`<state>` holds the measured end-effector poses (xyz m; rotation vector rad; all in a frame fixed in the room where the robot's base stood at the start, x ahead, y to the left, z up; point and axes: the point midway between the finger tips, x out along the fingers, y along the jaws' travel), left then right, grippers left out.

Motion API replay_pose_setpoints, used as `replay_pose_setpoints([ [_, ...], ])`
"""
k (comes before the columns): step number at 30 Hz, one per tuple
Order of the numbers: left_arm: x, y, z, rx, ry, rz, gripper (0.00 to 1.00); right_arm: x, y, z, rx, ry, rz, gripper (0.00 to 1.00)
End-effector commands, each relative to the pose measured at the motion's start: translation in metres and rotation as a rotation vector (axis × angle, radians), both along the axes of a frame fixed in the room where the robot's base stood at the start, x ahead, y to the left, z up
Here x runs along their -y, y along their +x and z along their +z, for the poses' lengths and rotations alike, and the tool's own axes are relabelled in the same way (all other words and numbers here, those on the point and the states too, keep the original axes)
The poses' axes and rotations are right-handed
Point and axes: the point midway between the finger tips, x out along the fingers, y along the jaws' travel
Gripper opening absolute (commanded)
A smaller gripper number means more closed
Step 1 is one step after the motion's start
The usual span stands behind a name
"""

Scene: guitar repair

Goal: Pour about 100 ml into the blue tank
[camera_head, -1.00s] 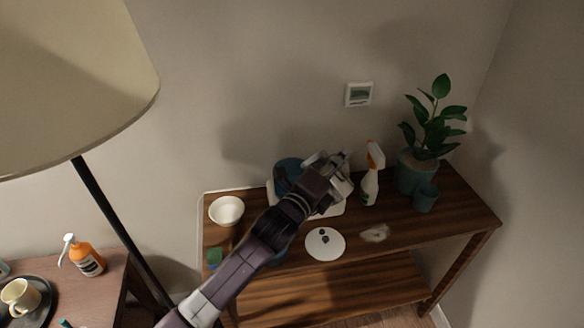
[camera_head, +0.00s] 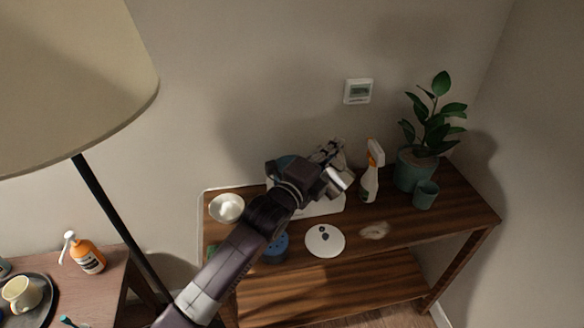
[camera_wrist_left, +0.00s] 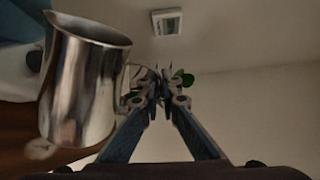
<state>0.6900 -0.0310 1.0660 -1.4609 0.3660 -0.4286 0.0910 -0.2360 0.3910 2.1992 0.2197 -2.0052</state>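My left gripper (camera_head: 328,152) reaches over the wooden shelf table from the left. In the left wrist view its fingers (camera_wrist_left: 157,92) are closed together at the handle of a shiny metal pitcher (camera_wrist_left: 82,85). The pitcher (camera_head: 339,179) shows partly in the head view, just below the gripper. The blue tank (camera_head: 284,162) stands on a white base (camera_head: 326,208) and is mostly hidden behind my arm. A blue and white shape at the wrist view's left edge is cut off. The pitcher's contents and any stream are not visible. My right gripper is not in view.
The table holds a white bowl (camera_head: 227,208), a blue round piece (camera_head: 277,248), a white disc (camera_head: 325,241), a spray bottle (camera_head: 371,175), a teal cup (camera_head: 425,194) and a potted plant (camera_head: 416,168). A floor lamp (camera_head: 112,215) stands at the left.

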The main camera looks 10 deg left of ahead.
Motion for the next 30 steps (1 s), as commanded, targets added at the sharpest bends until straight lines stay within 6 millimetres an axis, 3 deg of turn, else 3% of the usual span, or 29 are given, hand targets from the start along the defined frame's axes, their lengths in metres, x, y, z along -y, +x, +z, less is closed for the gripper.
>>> replay_pose_setpoints([
  [30, -0.0067, 0.0038, 0.0035, -0.032, -0.073, 0.000, 0.00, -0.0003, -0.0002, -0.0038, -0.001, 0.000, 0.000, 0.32],
])
